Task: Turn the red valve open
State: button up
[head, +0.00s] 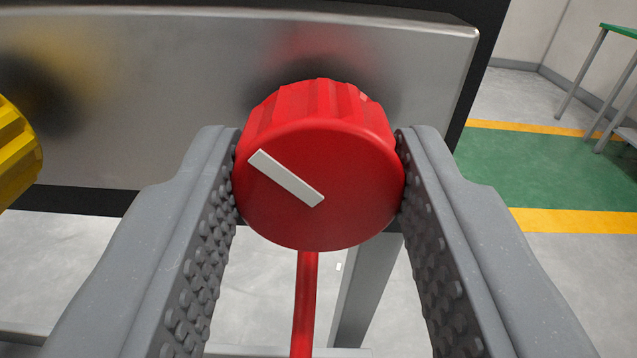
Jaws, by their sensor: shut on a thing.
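The red valve (340,205) is a round ribbed knob on a metal panel, in the middle of the head view. A white pointer bar on its face slants from upper left to lower right, with one end near the left rim. My gripper (318,175) is shut on the valve, one grey studded finger against its left side and one against its right. The sides of the valve behind the fingertips are partly hidden.
The brushed metal panel (160,60) with a dark frame stands behind the valve. A yellow knob (14,155) is at the left edge. A red pipe (305,300) runs down below the valve. A green-topped table (620,31) stands far right, beyond clear floor.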

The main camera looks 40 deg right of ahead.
jog(key=n, duration=0.3)
jog(key=shift+s+d+f+n, duration=0.1)
jog(key=shift+s+f+n, duration=0.05)
jog(key=shift+f+n, duration=0.25)
jog(key=n, duration=0.4)
jog(key=shift+b, duration=0.3)
jog(key=shift+n, duration=0.3)
jog(key=shift+r, duration=0.1)
jog(key=o, duration=1)
jog(key=shift+r, duration=0.1)
jog(key=p+v, duration=0.1)
jog(key=v, duration=1.2)
jog(key=shift+s+a+p, duration=0.15)
jog(key=shift+a+p, duration=0.2)
jog(key=shift+p, duration=0.05)
